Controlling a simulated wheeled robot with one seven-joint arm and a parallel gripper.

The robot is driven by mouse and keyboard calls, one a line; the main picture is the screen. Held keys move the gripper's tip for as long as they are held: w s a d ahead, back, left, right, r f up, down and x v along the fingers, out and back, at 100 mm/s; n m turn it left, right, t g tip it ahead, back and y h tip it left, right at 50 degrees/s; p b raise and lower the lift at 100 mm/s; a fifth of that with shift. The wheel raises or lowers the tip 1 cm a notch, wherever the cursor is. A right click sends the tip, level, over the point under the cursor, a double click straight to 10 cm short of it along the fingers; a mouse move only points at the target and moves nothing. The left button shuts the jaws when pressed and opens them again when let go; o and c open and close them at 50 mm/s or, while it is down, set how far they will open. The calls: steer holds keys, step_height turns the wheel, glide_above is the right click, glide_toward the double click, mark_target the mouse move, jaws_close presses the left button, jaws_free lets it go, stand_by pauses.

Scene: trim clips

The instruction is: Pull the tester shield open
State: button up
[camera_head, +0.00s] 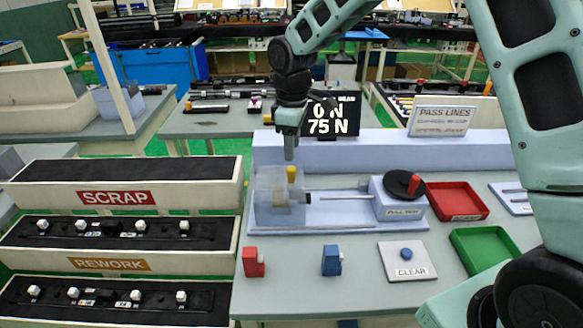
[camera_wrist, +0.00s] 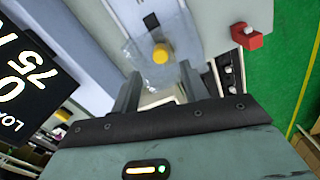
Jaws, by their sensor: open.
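The tester shield (camera_head: 268,207) is a clear box over the left end of the pull tester (camera_head: 340,215). A yellow knob (camera_head: 291,174) stands on its upper part. In the wrist view the clear shield (camera_wrist: 150,73) and its round yellow knob (camera_wrist: 160,53) show just beyond the fingertips. My gripper (camera_head: 289,153) points down a little above the knob, apart from it in the head view. In the wrist view my gripper (camera_wrist: 160,72) is open and empty, with the knob lying between the two finger lines.
The load display (camera_head: 332,118) reads 0 N and 75 N behind the tester. A red block (camera_head: 253,262), a blue block (camera_head: 332,260) and the CLEAR button plate (camera_head: 405,268) stand in front. Red (camera_head: 457,201) and green (camera_head: 487,250) trays lie right. SCRAP and REWORK racks (camera_head: 118,213) stand left.

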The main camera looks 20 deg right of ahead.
mark_target(292, 168)
step_height(292, 168, down, 9)
steer(key=shift+r+p, duration=0.2)
steer(key=shift+p, duration=0.65)
